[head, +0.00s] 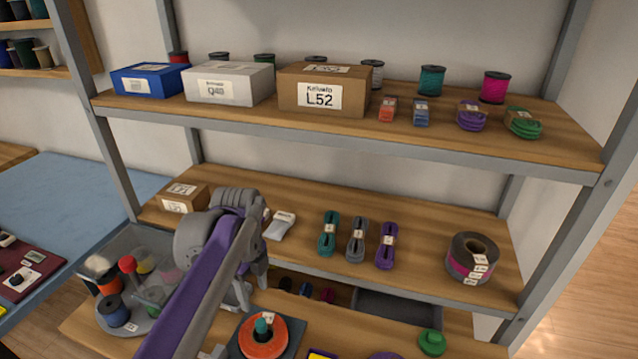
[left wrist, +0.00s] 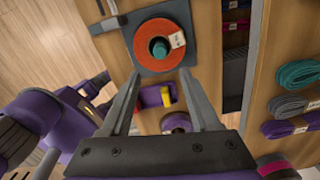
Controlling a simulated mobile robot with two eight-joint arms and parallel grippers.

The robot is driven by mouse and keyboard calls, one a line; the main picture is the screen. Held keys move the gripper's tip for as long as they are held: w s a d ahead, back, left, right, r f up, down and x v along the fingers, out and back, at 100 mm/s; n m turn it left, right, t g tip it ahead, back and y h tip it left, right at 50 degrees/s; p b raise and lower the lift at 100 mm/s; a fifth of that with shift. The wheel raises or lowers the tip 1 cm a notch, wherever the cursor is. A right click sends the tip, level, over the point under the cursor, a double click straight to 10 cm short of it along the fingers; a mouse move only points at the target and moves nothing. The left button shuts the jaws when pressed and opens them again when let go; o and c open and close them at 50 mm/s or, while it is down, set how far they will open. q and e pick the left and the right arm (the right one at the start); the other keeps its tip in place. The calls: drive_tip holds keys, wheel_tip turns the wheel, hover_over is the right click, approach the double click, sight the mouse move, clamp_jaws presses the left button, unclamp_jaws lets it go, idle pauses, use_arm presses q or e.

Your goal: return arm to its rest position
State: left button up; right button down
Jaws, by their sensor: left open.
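My left arm comes in from the lower left in the head view, its wrist bent over the lower shelf. My left gripper (head: 240,297) points down there, partly hidden by the arm. In the left wrist view my left gripper (left wrist: 160,75) is open, with nothing between its fingers. Beyond the fingertips is an orange ring-shaped spool (left wrist: 160,45) with a teal centre on a dark square plate (left wrist: 187,14). The spool also shows in the head view (head: 262,341). Purple and grey parts of mine at the left of the wrist view may include my right gripper; its jaws are unclear.
The middle shelf (head: 300,250) holds teal, grey and purple cord bundles (head: 387,245) and a tape roll (head: 472,257). The upper shelf holds boxes (head: 324,90) and spools.

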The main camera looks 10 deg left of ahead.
drive_tip(key=shift+w+r+p, duration=0.1)
drive_tip(key=shift+r+p, duration=0.3)
drive_tip(key=shift+r, duration=0.1)
use_arm(q)
drive_tip(key=s+d+f+n+t, duration=0.2)
drive_tip(key=s+d+f+n, duration=0.1)
drive_tip(key=s+n, duration=0.4)
drive_tip(key=s+d+f+n+t, duration=0.3)
drive_tip(key=s+f+n, duration=0.2)
drive_tip(key=n, duration=0.8)
drive_tip(key=s, duration=0.3)
drive_tip(key=shift+s+d+f+n+p, duration=0.25)
drive_tip(key=shift+f+n+p, duration=0.15)
use_arm(e)
drive_tip(key=shift+w+r, duration=0.2)
drive_tip(key=shift+r, duration=0.35)
